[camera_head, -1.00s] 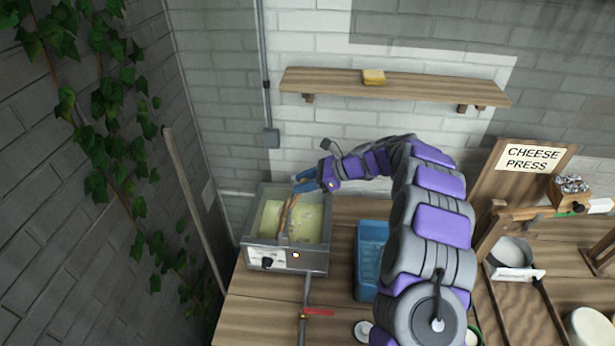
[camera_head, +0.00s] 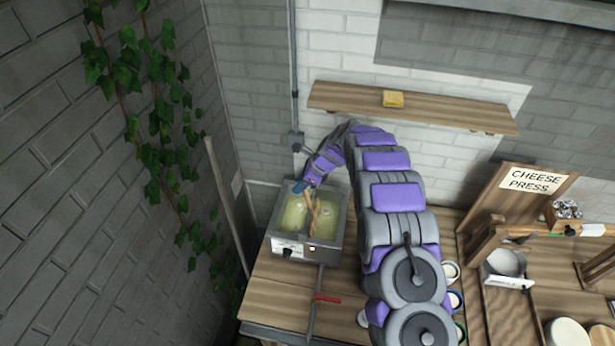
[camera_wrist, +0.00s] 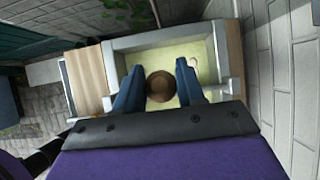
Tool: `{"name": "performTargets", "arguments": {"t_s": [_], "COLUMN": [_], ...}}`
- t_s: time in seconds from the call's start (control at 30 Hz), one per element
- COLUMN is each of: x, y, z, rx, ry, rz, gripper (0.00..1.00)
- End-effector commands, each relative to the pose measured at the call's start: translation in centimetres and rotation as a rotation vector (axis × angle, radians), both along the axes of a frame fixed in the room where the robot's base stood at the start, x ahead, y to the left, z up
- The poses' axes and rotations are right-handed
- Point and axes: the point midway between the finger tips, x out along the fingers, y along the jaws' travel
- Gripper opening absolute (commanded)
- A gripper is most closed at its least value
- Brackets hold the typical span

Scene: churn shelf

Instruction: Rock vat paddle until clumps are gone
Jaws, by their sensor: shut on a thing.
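A grey metal vat (camera_head: 337,237) stands at the left end of the wooden bench, with pale yellow-green liquid (camera_head: 293,215) inside. A wooden paddle (camera_head: 313,215) stands in the vat near its middle, its lower end in the liquid. My gripper (camera_head: 301,187) is at the paddle's top end, over the vat's back. In the wrist view the blue fingers (camera_wrist: 160,85) are on either side of the round brown paddle top (camera_wrist: 160,88). A few pale spots show on the liquid; whether they are clumps I cannot tell.
A cheese press (camera_head: 485,225) stands to the right. A wall shelf (camera_head: 440,112) holds a yellow block (camera_head: 393,99).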

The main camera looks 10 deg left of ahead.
Motion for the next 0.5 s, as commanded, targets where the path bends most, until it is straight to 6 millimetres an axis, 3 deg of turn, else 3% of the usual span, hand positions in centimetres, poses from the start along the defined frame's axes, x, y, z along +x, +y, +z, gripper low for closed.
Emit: {"name": "performTargets", "arguments": {"t_s": [0.2, 0.5], "x": [0.1, 0.2], "y": [1.8, 2.7], "z": [-0.7, -1.5], "rx": [0.002, 0.0], "ry": [0.0, 0.002], "rz": [0.0, 0.0], "gripper": [0.0, 0.0]}}
